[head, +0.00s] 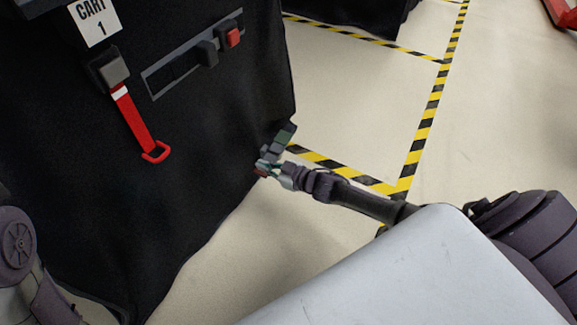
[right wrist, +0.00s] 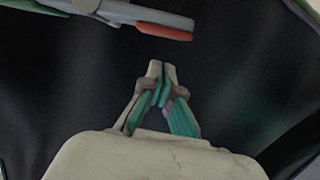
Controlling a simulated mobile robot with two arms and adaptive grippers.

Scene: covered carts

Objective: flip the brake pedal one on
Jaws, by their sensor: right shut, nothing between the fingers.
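The black covered cart, labelled CART 1 (head: 94,22), fills the left of the head view. At its lower right edge is a small grey-green part (head: 286,136), with a dark red bit (head: 261,171) below it; this appears to be the brake pedal. In the right wrist view, a grey bar with a red end (right wrist: 164,32) crosses the top, apparently the same pedal. My right gripper (head: 268,166) is at this part; its fingertips (right wrist: 162,68) are shut and empty, below the red end. I cannot tell if they touch it. My left gripper is out of view.
A red pull strap (head: 136,122) hangs from a buckle on the cart. A grey panel (head: 165,80) beside it carries a dark knob and a red one (head: 233,37). Yellow-black tape (head: 425,125) marks the pale floor. Another black covered cart (head: 375,15) stands behind.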

